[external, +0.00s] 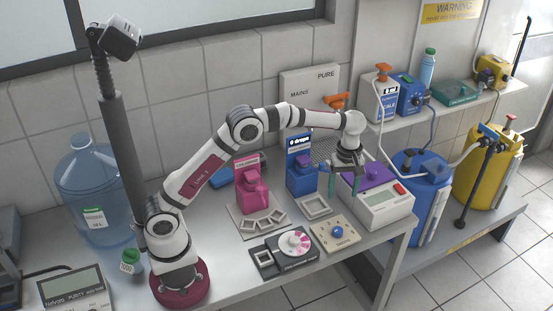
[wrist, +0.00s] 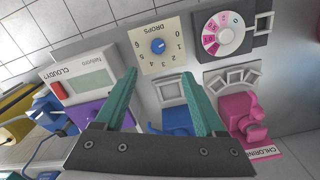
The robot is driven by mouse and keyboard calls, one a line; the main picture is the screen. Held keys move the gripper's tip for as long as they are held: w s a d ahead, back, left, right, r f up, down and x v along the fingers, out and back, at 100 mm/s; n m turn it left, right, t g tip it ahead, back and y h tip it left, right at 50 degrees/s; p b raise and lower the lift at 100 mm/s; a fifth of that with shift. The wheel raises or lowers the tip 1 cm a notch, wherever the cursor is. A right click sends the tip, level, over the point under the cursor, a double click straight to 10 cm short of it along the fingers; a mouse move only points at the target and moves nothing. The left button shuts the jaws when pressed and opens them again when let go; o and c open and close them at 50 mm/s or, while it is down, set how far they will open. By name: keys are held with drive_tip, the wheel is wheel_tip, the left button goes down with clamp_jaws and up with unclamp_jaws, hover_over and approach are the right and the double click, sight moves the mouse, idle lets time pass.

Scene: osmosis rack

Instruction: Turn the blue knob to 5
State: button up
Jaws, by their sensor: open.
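The blue knob (external: 337,231) sits in the middle of a beige dial plate (external: 325,243) near the front edge of the bench. In the wrist view the knob (wrist: 158,46) shows upside down on the plate (wrist: 142,36), which is marked DROPS with small numbers around the knob. A short pale mark shows on the knob, but its exact reading is too small to tell. My gripper (external: 344,187) points down above and behind the plate, apart from the knob. Its green fingers are open and empty, and in the wrist view the gripper (wrist: 158,76) has the knob beyond its fingertips.
A white meter with a purple top (external: 383,208) stands right of the plate. A black panel with a pink-and-white dial (external: 294,243) lies left. A blue drops dispenser (external: 301,174) and a pink chlorine dispenser (external: 252,188) stand behind. The space above the knob is clear.

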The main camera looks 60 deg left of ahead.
sight(338, 230)
wheel_tip(338, 230, down, 16)
drive_tip(key=shift+w, duration=0.15)
drive_tip(key=shift+c, duration=0.4)
clamp_jaws()
